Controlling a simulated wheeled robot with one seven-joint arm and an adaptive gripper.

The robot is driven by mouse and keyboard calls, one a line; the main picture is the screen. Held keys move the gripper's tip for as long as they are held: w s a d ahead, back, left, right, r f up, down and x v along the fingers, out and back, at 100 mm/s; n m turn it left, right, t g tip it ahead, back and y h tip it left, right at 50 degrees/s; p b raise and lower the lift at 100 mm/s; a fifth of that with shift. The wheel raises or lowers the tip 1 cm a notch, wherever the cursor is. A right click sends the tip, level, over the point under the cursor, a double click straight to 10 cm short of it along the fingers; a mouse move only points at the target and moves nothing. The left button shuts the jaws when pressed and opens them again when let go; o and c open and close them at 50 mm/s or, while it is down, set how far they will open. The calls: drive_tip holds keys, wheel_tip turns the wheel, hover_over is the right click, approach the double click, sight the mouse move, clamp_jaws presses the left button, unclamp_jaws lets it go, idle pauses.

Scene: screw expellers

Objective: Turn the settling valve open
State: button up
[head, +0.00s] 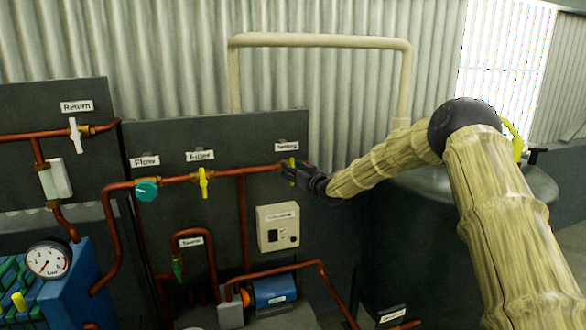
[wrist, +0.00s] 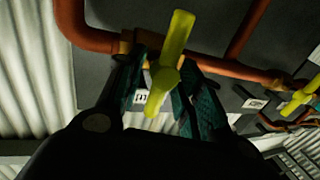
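The settling valve has a yellow lever handle (head: 292,162) on the copper pipe, under a small white label (head: 287,146) that seems to read Settling. In the head view the handle stands roughly upright, across the pipe, and is partly hidden by my gripper (head: 289,172). In the wrist view the handle (wrist: 168,65) lies between the two dark fingers of my gripper (wrist: 165,92). The fingers are apart, with gaps beside the handle, so the gripper is open around it. Whether the left finger touches the handle I cannot tell.
The filter valve's yellow handle (head: 203,182) and the teal flow knob (head: 147,191) sit left on the same copper pipe. A beige control box (head: 278,228) hangs below. A large dark tank (head: 405,240) stands at right, under my arm.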

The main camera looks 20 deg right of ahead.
drive_tip(key=shift+w+a, duration=0.1)
drive_tip(key=shift+w, duration=0.1)
clamp_jaws()
